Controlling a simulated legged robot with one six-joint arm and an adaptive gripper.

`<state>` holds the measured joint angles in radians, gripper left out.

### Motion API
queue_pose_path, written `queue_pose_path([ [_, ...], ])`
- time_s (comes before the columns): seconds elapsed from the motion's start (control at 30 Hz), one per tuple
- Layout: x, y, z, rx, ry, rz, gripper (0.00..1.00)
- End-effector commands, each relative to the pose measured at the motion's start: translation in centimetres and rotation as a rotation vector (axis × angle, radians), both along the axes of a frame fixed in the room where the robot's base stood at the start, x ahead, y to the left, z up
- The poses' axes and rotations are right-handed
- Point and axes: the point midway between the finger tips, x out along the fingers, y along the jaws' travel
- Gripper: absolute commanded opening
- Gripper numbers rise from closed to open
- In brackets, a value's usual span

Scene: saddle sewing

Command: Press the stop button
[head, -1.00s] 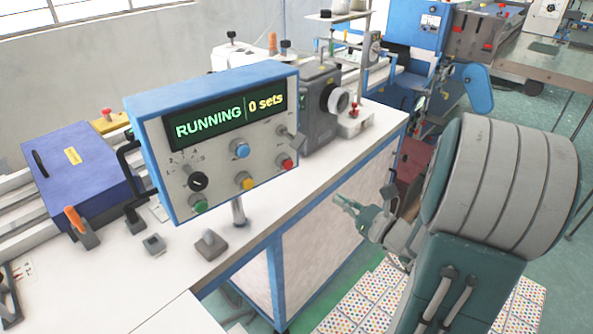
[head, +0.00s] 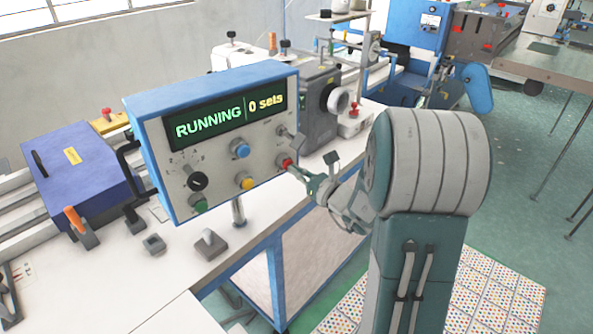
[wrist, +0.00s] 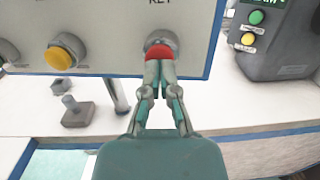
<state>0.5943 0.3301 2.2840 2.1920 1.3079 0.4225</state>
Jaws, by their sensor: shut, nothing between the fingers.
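The control panel (head: 222,150) is a grey-faced box with a blue frame, and its display (head: 225,115) reads "RUNNING" and "0 sets". A red button (head: 285,161) sits at the right of its face; it also shows in the wrist view (wrist: 158,50). My gripper (head: 292,167) is shut and empty, its fingertips at the red button. In the wrist view the fingertips (wrist: 160,66) cover the button's lower part. I cannot tell whether they touch it or whether it is pushed in. No stop label is legible.
The panel also carries a blue button (head: 240,149), a yellow button (head: 246,182), a green button (head: 200,205) and a black knob (head: 197,181). A grey machine (head: 318,120) stands close behind the panel's right side. The white table (head: 150,285) lies below.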

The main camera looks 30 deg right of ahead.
Motion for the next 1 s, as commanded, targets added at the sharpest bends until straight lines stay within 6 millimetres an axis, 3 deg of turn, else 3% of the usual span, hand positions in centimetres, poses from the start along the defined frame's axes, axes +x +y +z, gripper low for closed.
queue_pose_path([
  [0.27,0.1,0.0,0.0,0.000,0.000,0.000,0.00],
  [0.5,2.1,0.6,0.0,-0.001,0.000,0.003,0.00],
  [0.83,2.0,0.7,0.1,-0.002,-0.001,0.005,0.00],
  [1.0,1.7,-0.2,-0.1,-0.001,0.000,0.004,0.00],
])
